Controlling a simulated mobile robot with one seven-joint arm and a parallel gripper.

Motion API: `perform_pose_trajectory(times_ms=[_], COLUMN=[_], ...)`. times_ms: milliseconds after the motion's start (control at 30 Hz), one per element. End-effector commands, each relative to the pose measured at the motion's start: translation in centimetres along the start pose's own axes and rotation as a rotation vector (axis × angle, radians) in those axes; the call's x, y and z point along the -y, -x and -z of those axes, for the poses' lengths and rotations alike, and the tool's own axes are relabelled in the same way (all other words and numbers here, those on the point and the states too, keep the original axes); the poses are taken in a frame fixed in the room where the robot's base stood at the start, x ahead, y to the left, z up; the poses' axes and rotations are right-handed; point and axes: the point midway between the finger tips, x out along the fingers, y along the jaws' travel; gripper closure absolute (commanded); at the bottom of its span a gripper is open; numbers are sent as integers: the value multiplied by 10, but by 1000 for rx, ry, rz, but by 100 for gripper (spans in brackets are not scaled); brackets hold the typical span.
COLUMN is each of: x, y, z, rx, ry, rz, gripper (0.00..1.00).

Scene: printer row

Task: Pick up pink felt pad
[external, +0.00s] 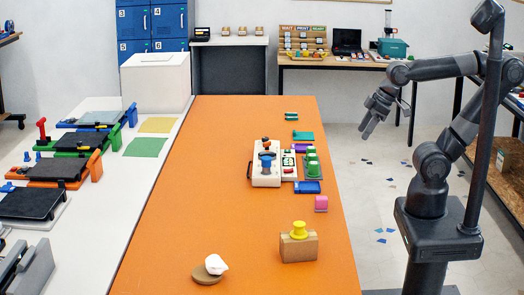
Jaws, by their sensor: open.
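A small pink block-like piece (321,202), which looks like the pink felt pad, sits near the right edge of the orange table (215,220). It is too small to make out its material. My gripper (367,131) is open and empty. It hangs in the air beyond the table's right edge, farther back and higher than the pink piece, clearly apart from it.
Close behind the pink piece are a blue pad (307,187), a green stamp (312,165) and a white box with a blue-knobbed stamp (266,176). A wooden block with a yellow knob (299,246) stands in front. The table's left half is mostly clear.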

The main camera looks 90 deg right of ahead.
Motion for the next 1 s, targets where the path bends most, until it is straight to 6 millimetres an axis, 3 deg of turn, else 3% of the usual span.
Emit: perform_pose_trajectory(times_ms=[167,467,733,1000], x=[-3,-12,-22,-34], y=[-12,-58,-111,-174], z=[12,43,63,71], rx=[74,292,488,684], ry=[0,-1,0,-1], rz=[-1,-4,-4,-3], gripper=[42,42,42,42])
